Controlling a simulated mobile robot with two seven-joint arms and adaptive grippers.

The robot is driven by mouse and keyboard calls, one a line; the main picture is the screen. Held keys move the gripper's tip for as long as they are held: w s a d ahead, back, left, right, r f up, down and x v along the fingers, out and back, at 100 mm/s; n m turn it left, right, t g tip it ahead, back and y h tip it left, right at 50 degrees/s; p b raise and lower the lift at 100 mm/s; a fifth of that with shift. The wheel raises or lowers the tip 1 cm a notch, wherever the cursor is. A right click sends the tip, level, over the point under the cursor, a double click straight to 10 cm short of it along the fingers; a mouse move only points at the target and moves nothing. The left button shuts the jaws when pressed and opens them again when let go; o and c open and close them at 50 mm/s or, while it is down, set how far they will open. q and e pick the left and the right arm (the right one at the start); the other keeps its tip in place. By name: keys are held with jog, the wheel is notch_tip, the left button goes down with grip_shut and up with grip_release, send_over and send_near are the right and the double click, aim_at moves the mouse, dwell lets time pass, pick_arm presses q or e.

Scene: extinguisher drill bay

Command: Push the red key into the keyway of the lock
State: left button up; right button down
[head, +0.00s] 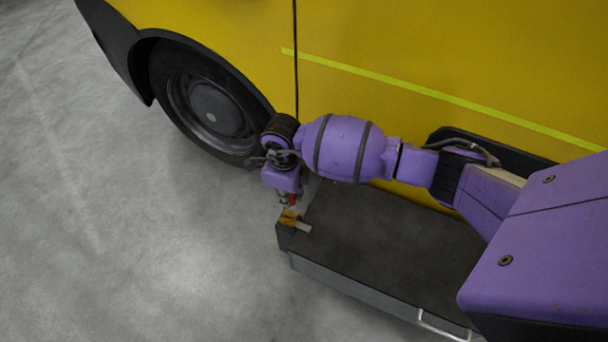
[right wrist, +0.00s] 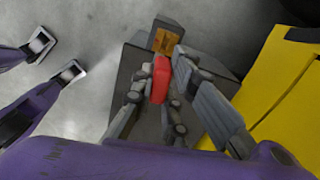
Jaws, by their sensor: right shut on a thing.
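My right gripper (head: 290,197) comes in from the right in the head view and points down over the near left corner of a dark box. It is shut on the red key (right wrist: 160,78), which also shows as a small red piece in the head view (head: 293,199). The brass-coloured lock (right wrist: 164,40) sits at the box corner and also shows in the head view (head: 289,216). The key is close to the lock, just above it in the head view. I cannot tell whether they touch, and the keyway is not clear. My left gripper is not seen.
The dark box (head: 375,245) has a wide flat top and a metal handle (head: 443,327) at its front. A yellow vehicle (head: 420,60) with a black wheel (head: 207,105) stands right behind it. The grey floor at the left is clear.

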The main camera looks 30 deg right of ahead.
jog(key=shift+m, duration=0.7)
jog(key=f+b, duration=0.2)
jog(key=f, duration=0.1)
jog(key=w+f+b, duration=0.1)
jog(key=f+b, duration=0.1)
jog(key=f, duration=0.1)
jog(key=shift+w+f+b, duration=0.15)
jog(key=shift+f+b, duration=0.15)
jog(key=shift+b, duration=0.05)
jog(key=shift+w+r, duration=0.1)
dwell(0.5)
jog(key=shift+p, duration=0.3)
jog(key=shift+f+b, duration=0.3)
jog(key=shift+f, duration=0.4)
jog(key=shift+f+b, duration=0.4)
jog(key=shift+f, duration=0.35)
